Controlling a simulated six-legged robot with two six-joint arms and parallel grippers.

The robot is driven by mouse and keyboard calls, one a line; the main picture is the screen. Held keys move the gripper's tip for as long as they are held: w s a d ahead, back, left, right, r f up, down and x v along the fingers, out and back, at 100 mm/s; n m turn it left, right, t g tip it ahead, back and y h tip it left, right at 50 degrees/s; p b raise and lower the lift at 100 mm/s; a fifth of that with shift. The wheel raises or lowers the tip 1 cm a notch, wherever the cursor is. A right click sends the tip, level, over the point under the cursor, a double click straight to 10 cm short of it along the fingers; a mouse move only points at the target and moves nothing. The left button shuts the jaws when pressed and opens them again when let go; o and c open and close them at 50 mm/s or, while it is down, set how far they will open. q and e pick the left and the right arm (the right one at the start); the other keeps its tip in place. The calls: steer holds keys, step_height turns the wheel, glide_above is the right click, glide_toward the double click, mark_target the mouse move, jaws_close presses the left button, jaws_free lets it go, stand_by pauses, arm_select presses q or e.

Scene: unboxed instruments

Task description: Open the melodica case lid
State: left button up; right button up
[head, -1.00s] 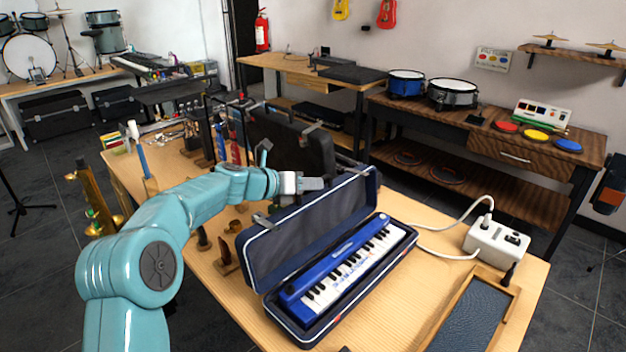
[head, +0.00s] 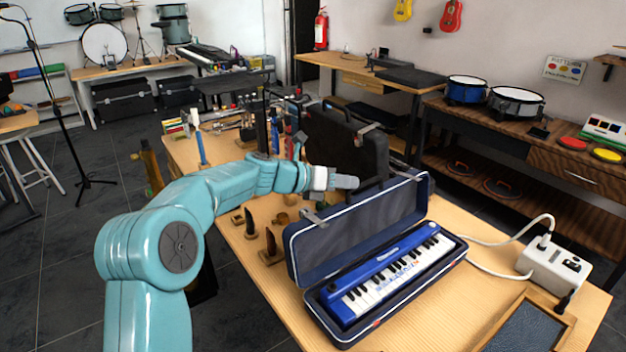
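The melodica case (head: 318,318) lies on the wooden table with its lid (head: 362,232) standing up, tilted back from the base. A blue melodica (head: 390,275) with white and black keys lies inside the base. My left gripper (head: 350,182) is behind the upper left part of the raised lid, close to its top edge. Its fingers look together, but I cannot tell whether they touch the lid or hold anything. My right gripper is not in view.
A dark open case (head: 345,150) stands behind the lid. Small wooden pieces (head: 268,243) stand left of the case. A white power box (head: 555,265) with a cable and a framed dark tray (head: 527,330) are to the right.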

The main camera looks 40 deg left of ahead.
arm_select(q)
steer(key=v, duration=1.1)
steer(key=shift+d, duration=0.1)
steer(key=shift+f, duration=0.1)
